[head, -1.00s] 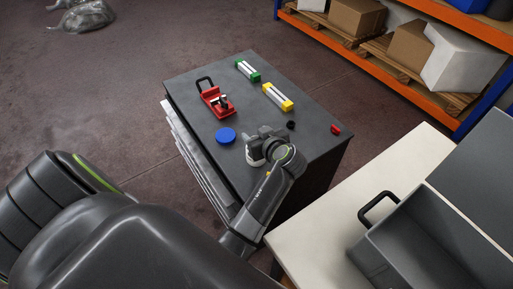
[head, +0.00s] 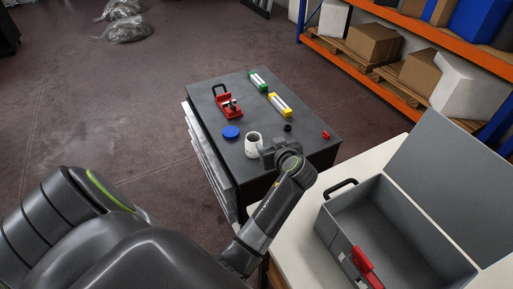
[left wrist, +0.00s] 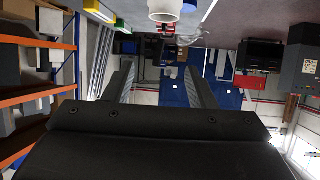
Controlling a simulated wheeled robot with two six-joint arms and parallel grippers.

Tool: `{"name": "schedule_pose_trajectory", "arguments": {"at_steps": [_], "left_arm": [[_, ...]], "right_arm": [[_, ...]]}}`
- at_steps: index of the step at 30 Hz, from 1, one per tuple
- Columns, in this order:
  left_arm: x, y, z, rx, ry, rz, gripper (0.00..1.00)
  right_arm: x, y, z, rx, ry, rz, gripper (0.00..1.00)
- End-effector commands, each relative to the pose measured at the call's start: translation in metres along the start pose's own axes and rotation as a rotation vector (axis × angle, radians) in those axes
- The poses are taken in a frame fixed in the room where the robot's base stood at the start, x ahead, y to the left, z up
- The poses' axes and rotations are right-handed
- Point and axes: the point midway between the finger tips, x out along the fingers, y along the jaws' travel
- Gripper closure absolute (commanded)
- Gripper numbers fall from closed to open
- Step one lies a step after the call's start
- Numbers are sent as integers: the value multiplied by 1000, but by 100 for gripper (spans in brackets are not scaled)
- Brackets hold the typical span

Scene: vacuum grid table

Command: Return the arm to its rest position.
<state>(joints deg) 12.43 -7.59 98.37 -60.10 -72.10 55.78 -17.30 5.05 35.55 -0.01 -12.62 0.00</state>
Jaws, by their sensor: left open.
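My left gripper (head: 265,153) is just right of a white mug (head: 252,145) in the head view, near the front edge of a dark-topped cabinet (head: 300,100). The mug stands upright on the cabinet top. In the left wrist view, the two fingers of the left gripper (left wrist: 160,85) are spread apart with nothing between them. The mug (left wrist: 165,8) shows at the top edge of that view, beyond the fingers. My right gripper is not in view.
The cabinet top also holds a blue disc (head: 231,132), a red vise-like tool (head: 228,104), green (head: 258,82) and yellow (head: 280,104) levels, a black ring (head: 288,127) and a small red piece (head: 326,134). An open grey toolbox (head: 395,225) sits on a pale table (head: 297,247).

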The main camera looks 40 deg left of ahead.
Motion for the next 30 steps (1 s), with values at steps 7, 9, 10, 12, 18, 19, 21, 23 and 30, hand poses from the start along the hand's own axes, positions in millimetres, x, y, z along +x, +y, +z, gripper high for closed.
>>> {"name": "schedule_pose_trajectory", "arguments": {"at_steps": [7, 9, 10, 12, 18, 19, 21, 23, 30], "left_arm": [[0, 0, -1, 1, 1, 1, 49], [0, 0, -1, 1, 1, 1, 49], [0, 0, -1, 1, 1, 1, 49], [0, 0, -1, 1, 1, 1, 49], [2, -14, 9, 25, -32, -3, 49], [3, -22, 14, 38, -49, -5, 49], [3, -46, 30, 83, -109, -3, 49], [1, -72, 47, 135, -174, 7, 49], [-39, -168, 104, 397, -435, 148, 49]], "right_arm": [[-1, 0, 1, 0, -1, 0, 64], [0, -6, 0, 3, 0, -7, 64], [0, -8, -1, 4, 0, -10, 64], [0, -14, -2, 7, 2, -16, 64], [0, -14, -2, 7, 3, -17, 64], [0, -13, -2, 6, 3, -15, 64], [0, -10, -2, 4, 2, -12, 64], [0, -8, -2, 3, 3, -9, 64], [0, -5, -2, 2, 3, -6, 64]]}}
